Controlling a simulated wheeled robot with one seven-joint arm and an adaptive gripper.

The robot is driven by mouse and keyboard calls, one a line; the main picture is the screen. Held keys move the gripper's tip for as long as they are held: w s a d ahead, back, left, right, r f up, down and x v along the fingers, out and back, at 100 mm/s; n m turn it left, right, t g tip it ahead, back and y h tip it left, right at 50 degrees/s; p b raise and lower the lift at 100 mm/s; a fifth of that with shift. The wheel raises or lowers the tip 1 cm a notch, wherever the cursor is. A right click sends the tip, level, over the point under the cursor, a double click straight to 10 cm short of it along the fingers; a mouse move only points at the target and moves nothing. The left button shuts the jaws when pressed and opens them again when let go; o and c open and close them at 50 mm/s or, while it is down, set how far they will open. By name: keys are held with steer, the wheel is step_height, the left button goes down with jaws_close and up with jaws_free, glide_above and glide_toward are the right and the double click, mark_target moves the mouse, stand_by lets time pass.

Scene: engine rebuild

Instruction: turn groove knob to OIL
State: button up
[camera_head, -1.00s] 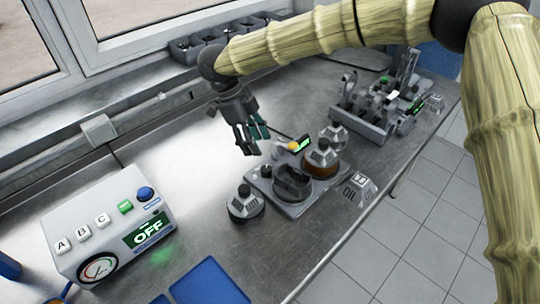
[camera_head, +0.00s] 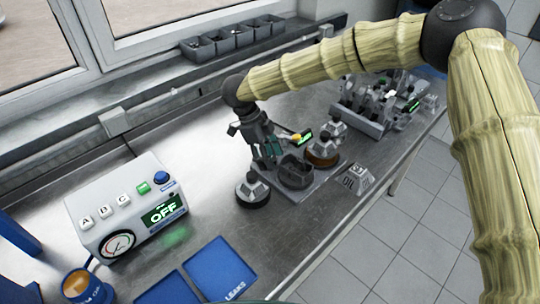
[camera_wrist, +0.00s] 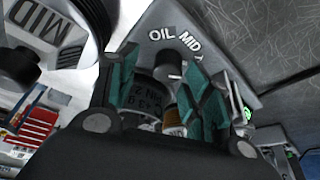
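The groove knob (camera_wrist: 168,68) is a small dark knob in the wrist view, on a grey plate (camera_wrist: 217,60) lettered OIL, MID and a cut-off third word. The knob sits between my gripper's teal fingertips (camera_wrist: 165,85), which stand apart on either side of it. I cannot tell which word it points at. In the head view my gripper (camera_head: 268,160) points down at the left end of the grey plate (camera_head: 312,188), and it hides the knob there. I see no clear contact between fingers and knob.
A grey-topped round piece (camera_head: 252,188) stands just left of the plate. Another stands on an orange-brown base (camera_head: 322,152) behind it. A block marked OIL (camera_head: 357,178) is to the right. The control box (camera_head: 130,212) reads OFF. Blue trays (camera_head: 218,268) lie in front.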

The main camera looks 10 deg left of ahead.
steer(key=shift+w+f, duration=0.45)
steer(key=shift+w, duration=0.1)
steer(key=c, duration=0.7)
steer(key=shift+s+r, duration=0.1)
steer(key=shift+c, duration=1.1)
steer(key=shift+s, duration=0.1)
steer(key=shift+r+n+t+p, duration=0.3)
steer(key=shift+r+n+p, duration=0.05)
steer(key=shift+n+p, duration=0.75)
steer(key=shift+f+n+t+p, duration=0.25)
steer(key=shift+n+t+p, duration=0.35)
steer(key=shift+n+p, duration=0.5)
